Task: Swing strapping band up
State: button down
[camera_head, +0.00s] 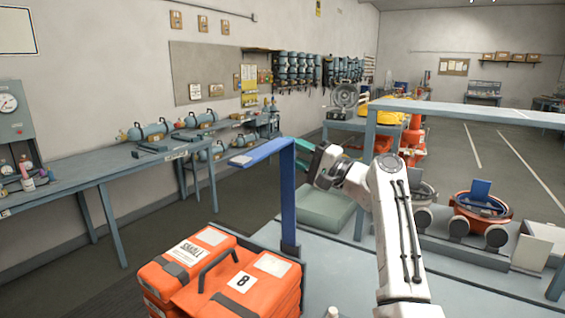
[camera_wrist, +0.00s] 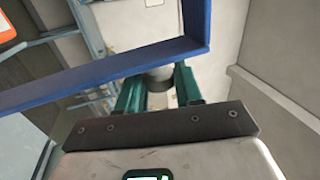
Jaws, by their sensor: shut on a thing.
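The strapping band (camera_head: 288,195) is a stiff blue strip. In the head view it stands upright beside the orange cases and bends at the top into an arm (camera_head: 258,152) reaching left above them. In the wrist view the band (camera_wrist: 110,75) crosses in front of the jaws and turns a corner at upper right. My gripper (camera_head: 304,152) is at the band's upper corner, its green fingers partly hidden by the wrist. In the wrist view my gripper (camera_wrist: 160,88) is shut with a grey round piece between the fingers, against the band.
Orange cases (camera_head: 240,282), marked "SMALL" and "8", with dark handles, sit below the band's arm. A green pad (camera_head: 325,208) lies behind my arm. A blue-grey frame (camera_head: 460,113) and a red round set (camera_head: 483,212) stand at right. A long bench (camera_head: 85,178) runs along the left wall.

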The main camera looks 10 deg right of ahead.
jog(key=shift+w+d+f+m+t+h, duration=0.15)
jog(key=shift+w+d+m+t+h, duration=0.05)
jog(key=shift+w+d+m, duration=0.45)
jog(key=shift+w+d+f+m+t+h, duration=0.1)
jog(key=shift+w+d+m+t+h, duration=0.1)
jog(key=shift+w+d+m, duration=0.45)
jog(key=shift+w+a, duration=0.1)
jog(key=shift+a, duration=0.1)
jog(key=c, duration=0.9)
grip_release()
jog(key=shift+n, duration=0.3)
jog(key=shift+o, duration=0.2)
jog(key=b+v, duration=0.3)
jog(key=v, duration=0.7)
jog(key=shift+d+f, duration=0.2)
jog(key=shift+d, duration=0.15)
